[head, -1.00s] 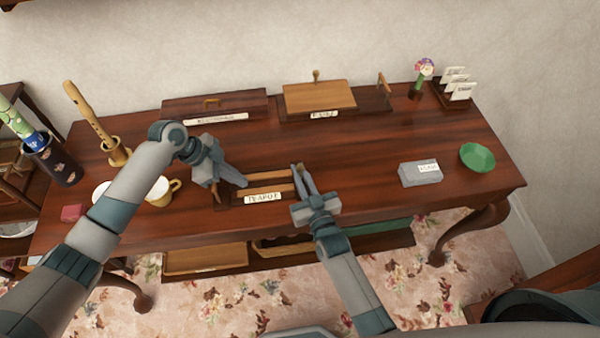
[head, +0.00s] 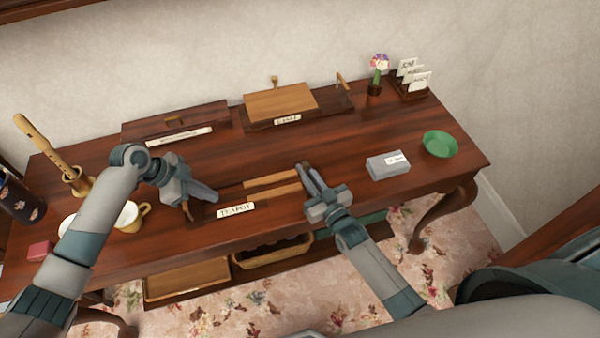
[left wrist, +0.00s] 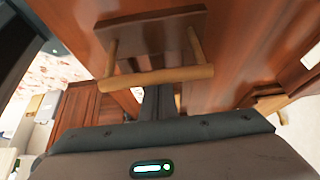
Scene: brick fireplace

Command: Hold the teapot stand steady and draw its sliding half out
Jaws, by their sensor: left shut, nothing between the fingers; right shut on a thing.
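The teapot stand (head: 236,210) lies near the table's front edge, with a dark base labelled TEAPOT. Two lighter wooden rails, one of them the front rail (head: 276,193), extend to its right as the sliding half. My right gripper (head: 309,176) is shut at the right end of these rails; its fingers hide what they grip, likely the sliding half's end. My left gripper (head: 212,196) is shut and empty at the stand's left end. In the left wrist view a wooden bar handle (left wrist: 155,78) on two posts crosses in front of its dark finger.
A grey box (head: 388,165) and green bowl (head: 440,144) stand to the right. A cup (head: 131,215) and a flute in a holder (head: 75,180) stand left. A lidded case (head: 175,120) and another stand (head: 281,102) lie behind. Bare tabletop lies behind the rails.

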